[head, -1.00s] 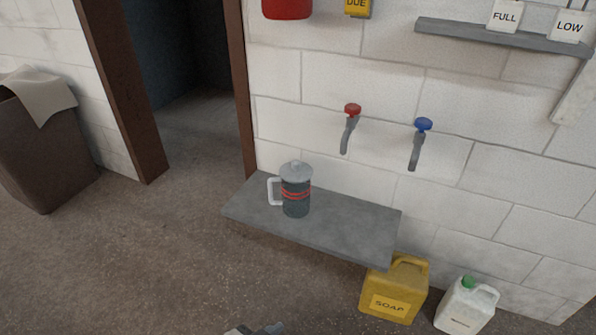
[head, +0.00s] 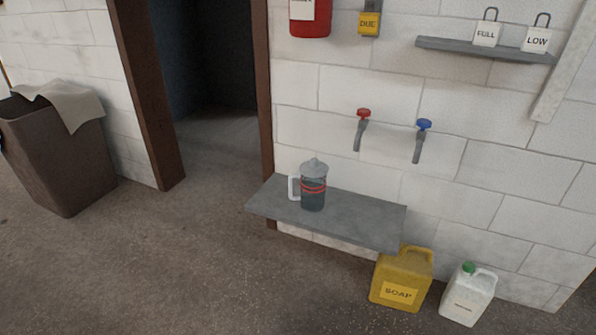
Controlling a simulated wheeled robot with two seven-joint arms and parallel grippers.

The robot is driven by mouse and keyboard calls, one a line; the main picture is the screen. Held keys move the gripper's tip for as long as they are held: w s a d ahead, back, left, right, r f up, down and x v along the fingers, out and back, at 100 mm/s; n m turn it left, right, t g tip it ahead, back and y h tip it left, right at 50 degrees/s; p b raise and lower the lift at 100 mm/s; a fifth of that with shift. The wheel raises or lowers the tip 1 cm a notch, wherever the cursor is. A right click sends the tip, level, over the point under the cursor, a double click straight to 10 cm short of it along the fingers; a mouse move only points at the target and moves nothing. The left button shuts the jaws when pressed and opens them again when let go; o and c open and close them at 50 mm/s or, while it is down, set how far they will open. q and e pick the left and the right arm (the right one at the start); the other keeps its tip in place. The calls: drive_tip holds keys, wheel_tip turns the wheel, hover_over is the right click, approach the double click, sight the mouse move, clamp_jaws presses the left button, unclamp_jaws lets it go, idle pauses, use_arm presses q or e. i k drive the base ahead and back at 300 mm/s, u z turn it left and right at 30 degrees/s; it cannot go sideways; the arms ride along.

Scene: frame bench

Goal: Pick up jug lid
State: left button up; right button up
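The jug (head: 313,194) stands upright on the left part of a low grey shelf (head: 368,217) against the wall. It has a dark see-through body with red bands and a white handle on its left side. The grey jug lid (head: 314,168), with a small knob on top, sits on the jug's mouth. Neither of my grippers shows in the head view.
A red-knobbed tap (head: 363,127) and a blue-knobbed tap (head: 420,140) are on the wall above the shelf. A yellow soap can (head: 402,278) and a white can (head: 468,294) stand on the floor at right. A brown bin (head: 62,160) stands left. The floor in front is clear.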

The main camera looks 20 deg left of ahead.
sight(314, 169)
drive_tip(key=u, duration=0.9)
drive_tip(key=i, duration=0.85)
drive_tip(key=u, duration=0.95)
drive_tip(key=i, duration=1.2)
drive_tip(key=z, duration=0.15)
